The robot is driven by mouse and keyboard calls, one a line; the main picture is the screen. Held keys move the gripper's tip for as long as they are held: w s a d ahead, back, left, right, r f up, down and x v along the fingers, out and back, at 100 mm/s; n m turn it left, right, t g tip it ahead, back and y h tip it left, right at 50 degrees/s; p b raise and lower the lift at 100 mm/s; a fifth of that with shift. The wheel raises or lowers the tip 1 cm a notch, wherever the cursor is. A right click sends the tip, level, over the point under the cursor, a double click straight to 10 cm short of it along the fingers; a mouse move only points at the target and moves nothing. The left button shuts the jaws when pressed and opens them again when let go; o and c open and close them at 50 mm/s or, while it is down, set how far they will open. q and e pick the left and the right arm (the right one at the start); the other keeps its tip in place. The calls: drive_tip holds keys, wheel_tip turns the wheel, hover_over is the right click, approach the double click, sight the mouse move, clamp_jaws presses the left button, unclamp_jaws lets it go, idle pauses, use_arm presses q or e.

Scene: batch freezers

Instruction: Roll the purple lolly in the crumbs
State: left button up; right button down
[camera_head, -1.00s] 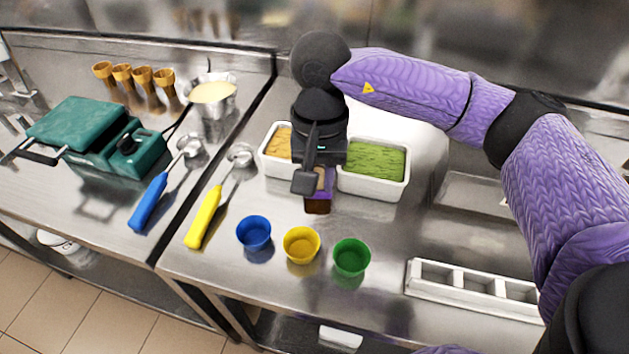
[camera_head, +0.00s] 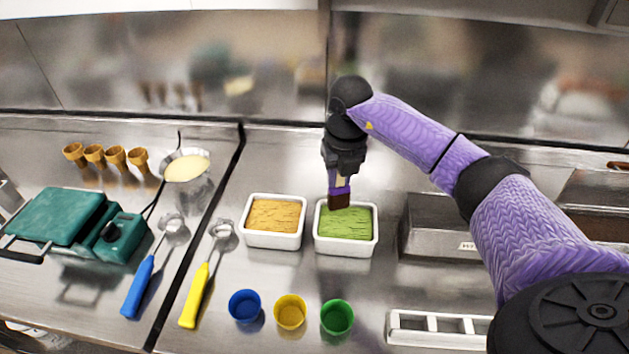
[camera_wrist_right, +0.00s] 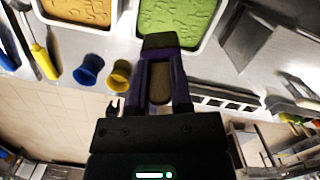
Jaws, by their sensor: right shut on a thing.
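The lolly (camera_head: 340,199) has a dark brown end and a purple band above it. My right gripper (camera_head: 340,181) is shut on it and points down, with the brown end lowest. The lolly is at the back left part of a white tray of green crumbly filling (camera_head: 348,223). I cannot tell whether it touches the filling. In the right wrist view the brown end (camera_wrist_right: 160,41) overlaps the near edge of the green tray (camera_wrist_right: 178,18). A second white tray, with tan crumbly filling (camera_head: 273,214), stands just left. My left gripper is not in view.
Blue (camera_head: 244,307), yellow (camera_head: 290,311) and green (camera_head: 337,317) cups stand in front of the trays. A yellow-handled scoop (camera_head: 197,290) lies to the left. A white divided holder (camera_head: 430,325) is at front right. A metal container (camera_head: 430,228) is right of the green tray.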

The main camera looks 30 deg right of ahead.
drive_tip(key=f+m+b, duration=0.1)
drive_tip(key=d+f+m+b, duration=0.1)
drive_tip(key=m, duration=0.1)
drive_tip(key=d+f+m+b, duration=0.1)
drive_tip(key=f, duration=0.1)
drive_tip(key=shift+s+d+f+h, duration=0.1)
drive_tip(key=shift+s+d+h, duration=0.05)
drive_tip(key=shift+d+h, duration=0.15)
drive_tip(key=shift+f, duration=0.2)
idle(0.8)
wheel_tip(320, 180, down, 6)
drive_tip(key=b, duration=0.4)
drive_tip(key=shift+r, duration=0.1)
